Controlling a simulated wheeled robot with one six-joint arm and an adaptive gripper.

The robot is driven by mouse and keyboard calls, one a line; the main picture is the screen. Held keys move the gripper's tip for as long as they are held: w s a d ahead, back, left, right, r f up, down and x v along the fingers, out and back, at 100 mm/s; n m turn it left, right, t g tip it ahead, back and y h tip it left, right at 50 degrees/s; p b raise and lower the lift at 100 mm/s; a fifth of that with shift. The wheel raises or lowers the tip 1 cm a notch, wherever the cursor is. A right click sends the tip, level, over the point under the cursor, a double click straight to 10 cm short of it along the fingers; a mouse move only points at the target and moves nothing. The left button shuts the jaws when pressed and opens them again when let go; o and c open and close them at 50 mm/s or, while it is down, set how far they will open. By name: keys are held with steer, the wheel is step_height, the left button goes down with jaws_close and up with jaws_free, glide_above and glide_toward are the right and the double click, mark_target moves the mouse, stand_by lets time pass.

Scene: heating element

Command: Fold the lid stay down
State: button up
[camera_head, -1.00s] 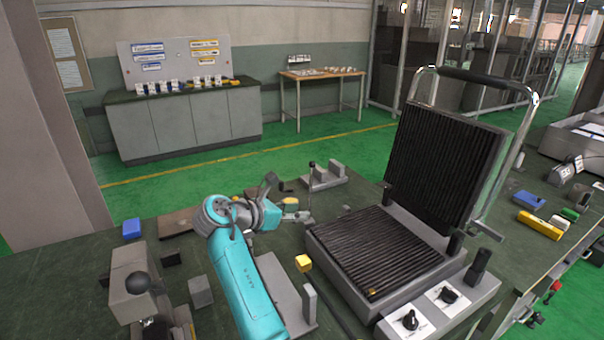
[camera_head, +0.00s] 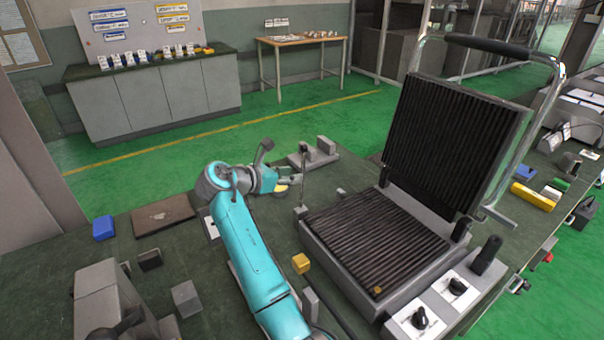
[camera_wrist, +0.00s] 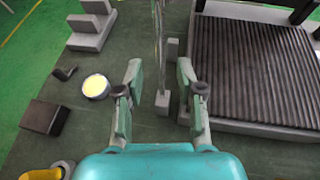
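The grill (camera_head: 345,292) stands on the bench with its ribbed lid (camera_head: 447,140) raised upright. A thin upright rod (camera_head: 304,165) with a dark tip stands by the grill's left rear corner and looks like the lid stay. The rod also shows in the wrist view (camera_wrist: 159,45), with a grey block at its foot. My gripper (camera_head: 287,188) is beside the rod, to its left. In the wrist view my gripper (camera_wrist: 160,85) is open and empty, and the rod shows in line with the gap between its fingers. I cannot tell whether the rod is inside the gap.
A grey stepped block (camera_head: 313,155) stands behind the rod. A yellow block (camera_head: 301,263) lies at the grill's left front. A round white-topped part (camera_wrist: 96,87) and a dark block (camera_wrist: 45,117) lie left of my gripper. A metal handle frame (camera_head: 540,120) rises around the lid.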

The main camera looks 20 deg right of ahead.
steer(key=x, duration=0.5)
steer(key=shift+w+d+f, duration=0.1)
steer(key=shift+w+d, duration=0.05)
steer(key=shift+d, duration=0.1)
jaws_close()
